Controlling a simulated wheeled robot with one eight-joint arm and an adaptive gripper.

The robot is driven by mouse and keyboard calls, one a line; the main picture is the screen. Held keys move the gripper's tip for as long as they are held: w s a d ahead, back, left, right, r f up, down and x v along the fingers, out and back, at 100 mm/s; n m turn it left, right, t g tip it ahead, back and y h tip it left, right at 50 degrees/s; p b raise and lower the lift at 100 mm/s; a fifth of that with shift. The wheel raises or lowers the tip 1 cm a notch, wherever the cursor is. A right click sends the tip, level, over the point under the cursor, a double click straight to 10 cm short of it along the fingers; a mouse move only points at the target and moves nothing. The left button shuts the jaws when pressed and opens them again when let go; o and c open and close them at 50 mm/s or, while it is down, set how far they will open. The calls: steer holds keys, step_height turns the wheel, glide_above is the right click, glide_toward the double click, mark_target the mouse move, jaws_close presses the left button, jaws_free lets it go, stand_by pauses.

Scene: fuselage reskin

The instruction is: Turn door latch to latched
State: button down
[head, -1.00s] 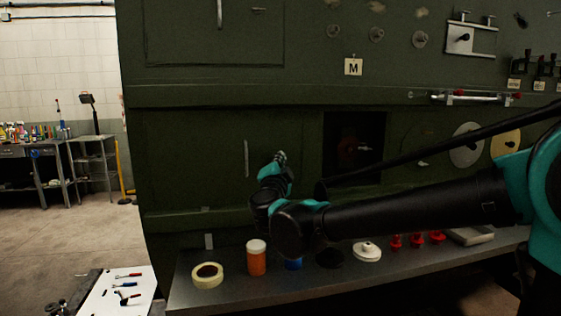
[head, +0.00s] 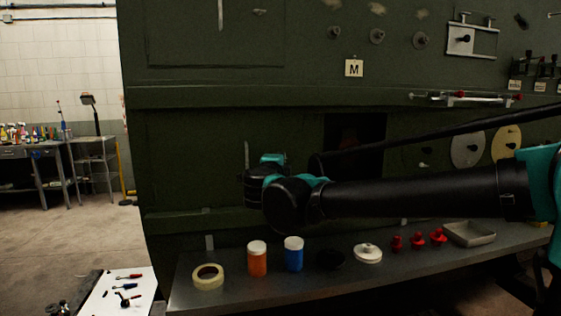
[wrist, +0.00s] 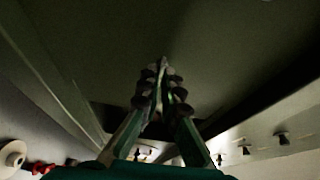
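A small lever that looks like the door latch (head: 259,11) lies roughly level on the upper green door (head: 190,45), right of a long upright handle (head: 220,14). Another upright handle (head: 246,155) is on the lower green panel, partly hidden by my wrist. My gripper is hidden behind my wrist in the head view, low in front of the lower panel and well below the small lever. In the wrist view my gripper (wrist: 162,78) has its fingertips close together, with a thin pale strip between them. I cannot tell whether it grips anything.
A dark square opening (head: 356,140) lies right of my wrist. Below, a grey shelf (head: 225,290) holds tape (head: 208,277), an orange bottle (head: 257,259), a blue bottle (head: 293,254), a white disc (head: 368,253), red parts and a tray (head: 470,233). A ledge (head: 280,94) crosses the fuselage.

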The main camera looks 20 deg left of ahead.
stand_by(0.4)
steer(key=c, duration=1.7)
jaws_free()
steer(key=shift+c, duration=0.2)
steer(key=shift+s, duration=0.1)
steer(key=s+d, duration=0.2)
steer(key=s, duration=0.9)
steer(key=shift+s, duration=0.35)
